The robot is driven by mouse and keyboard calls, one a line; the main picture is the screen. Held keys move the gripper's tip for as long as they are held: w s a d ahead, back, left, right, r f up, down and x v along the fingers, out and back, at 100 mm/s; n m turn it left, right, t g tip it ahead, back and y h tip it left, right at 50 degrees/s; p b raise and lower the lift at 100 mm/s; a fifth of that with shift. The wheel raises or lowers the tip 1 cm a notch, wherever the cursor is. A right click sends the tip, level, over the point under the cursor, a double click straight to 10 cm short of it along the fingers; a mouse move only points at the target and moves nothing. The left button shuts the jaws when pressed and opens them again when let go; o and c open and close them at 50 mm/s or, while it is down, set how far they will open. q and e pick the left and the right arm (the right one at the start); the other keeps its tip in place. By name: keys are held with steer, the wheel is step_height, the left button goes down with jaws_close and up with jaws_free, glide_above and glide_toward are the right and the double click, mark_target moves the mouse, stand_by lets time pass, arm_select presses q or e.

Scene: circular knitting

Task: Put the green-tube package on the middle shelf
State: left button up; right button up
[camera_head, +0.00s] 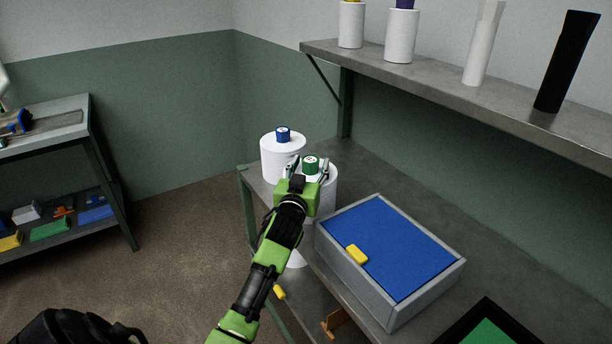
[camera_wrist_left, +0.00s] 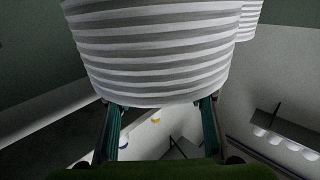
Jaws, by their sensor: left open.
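The green-tube package is a white ribbed spool (camera_head: 328,188) with a green tube end (camera_head: 311,163) on top. It is upright at the left end of the grey middle shelf (camera_head: 385,180); my gripper hides its base. My left gripper (camera_head: 308,170) is at its near side, with the fingers open on either side of it. In the left wrist view the white package (camera_wrist_left: 160,50) fills the upper middle, above and between the open fingers (camera_wrist_left: 160,122). Contact cannot be told. My right gripper is not in view.
A white blue-tube package (camera_head: 280,160) stands just behind left. A grey box with a blue top (camera_head: 400,245) and yellow piece (camera_head: 357,254) lies right. The upper shelf (camera_head: 430,85) holds several packages and cones. A workbench (camera_head: 60,110) with coloured bins stands far left.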

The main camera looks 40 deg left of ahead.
arm_select(q)
steer(key=b+v, duration=0.1)
steer(key=v, duration=1)
steer(key=shift+s+d, duration=0.15)
steer(key=shift+s, duration=0.2)
steer(key=shift+f, duration=0.1)
steer(key=shift+f, duration=0.1)
